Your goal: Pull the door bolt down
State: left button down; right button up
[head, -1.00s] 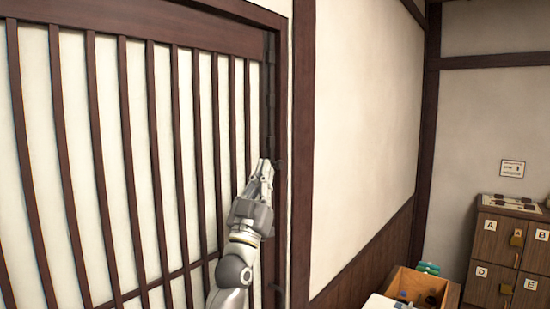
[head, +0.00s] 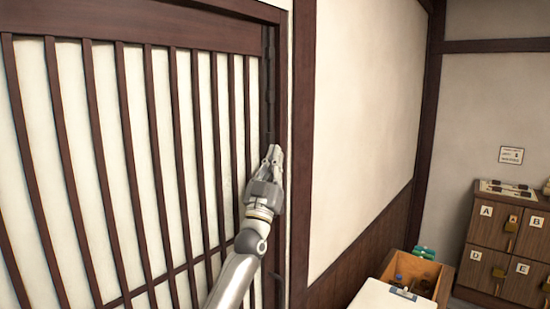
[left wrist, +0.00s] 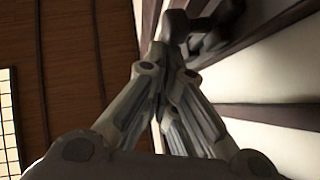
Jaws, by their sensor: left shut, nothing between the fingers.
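The slatted door (head: 130,150) fills the left of the head view. A dark bolt (head: 270,75) runs upright along its right edge, beside the door frame. My left gripper (head: 272,152) is shut and empty, with its fingers pointing up at the lower part of the bolt. The bolt's lower end is hidden behind the fingers in the head view. In the left wrist view, the shut fingers (left wrist: 173,30) are close beside a dark knob-like part (left wrist: 207,38) on the door side; I cannot tell whether they touch. My right gripper is not in view.
The door frame post (head: 298,150) and a plain wall (head: 360,120) stand right of the gripper. A wooden box (head: 425,272) with small items is at the lower right. Lettered lockers (head: 500,240) stand at the far right.

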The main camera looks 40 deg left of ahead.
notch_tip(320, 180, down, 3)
jog(key=b, duration=0.2)
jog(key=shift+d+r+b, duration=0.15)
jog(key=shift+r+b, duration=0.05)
jog(key=shift+b, duration=0.15)
